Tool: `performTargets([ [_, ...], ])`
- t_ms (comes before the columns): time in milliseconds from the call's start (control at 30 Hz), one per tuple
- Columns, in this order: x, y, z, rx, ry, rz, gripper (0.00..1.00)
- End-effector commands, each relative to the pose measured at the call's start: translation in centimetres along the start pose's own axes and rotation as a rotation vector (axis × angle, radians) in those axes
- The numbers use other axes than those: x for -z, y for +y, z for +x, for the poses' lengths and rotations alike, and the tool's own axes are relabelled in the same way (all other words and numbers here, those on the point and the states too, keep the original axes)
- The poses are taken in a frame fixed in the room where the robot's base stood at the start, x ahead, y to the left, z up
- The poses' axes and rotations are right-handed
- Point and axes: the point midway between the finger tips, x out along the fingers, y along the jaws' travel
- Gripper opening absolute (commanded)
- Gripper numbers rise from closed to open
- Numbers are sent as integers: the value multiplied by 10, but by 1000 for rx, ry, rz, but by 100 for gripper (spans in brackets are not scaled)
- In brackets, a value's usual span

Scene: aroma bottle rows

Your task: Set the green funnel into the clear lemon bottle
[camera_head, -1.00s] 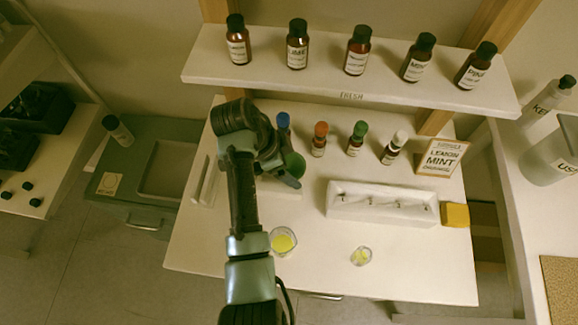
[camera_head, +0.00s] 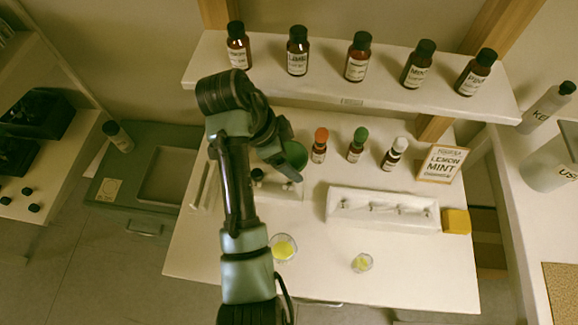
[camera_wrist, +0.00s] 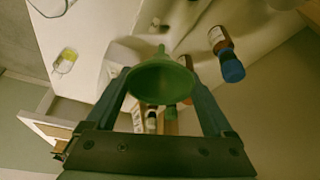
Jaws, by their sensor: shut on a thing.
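The green funnel (camera_head: 294,158) is held at the end of my arm, above the back left of the white table. In the wrist view the funnel (camera_wrist: 161,82) sits between the two fingers of my gripper (camera_wrist: 163,92), wide mouth toward the camera and spout pointing away. My gripper is shut on it. Two clear glass containers with yellow contents stand on the front of the table: a larger one (camera_head: 284,247) and a smaller one (camera_head: 362,262). No readable label shows which is the lemon bottle. The funnel is apart from both.
Orange (camera_head: 320,145), green (camera_head: 357,144) and white-capped (camera_head: 394,153) bottles stand behind a white tray (camera_head: 383,222). A blue-capped brown bottle (camera_wrist: 226,55) is close right of the funnel in the wrist view. A shelf (camera_head: 345,85) with several brown bottles overhangs the back. The table's front is largely clear.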

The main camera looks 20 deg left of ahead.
Motion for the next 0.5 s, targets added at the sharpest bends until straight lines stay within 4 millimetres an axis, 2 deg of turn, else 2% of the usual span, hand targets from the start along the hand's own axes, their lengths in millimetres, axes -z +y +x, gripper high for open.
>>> performTargets([
  [100,13,0,-34,3,-1,0,34],
  [167,17,0,-45,2,-1,-2,34],
  [367,3,36,-47,-4,-3,-4,34],
  [500,-10,70,-52,-5,-2,-4,34],
])
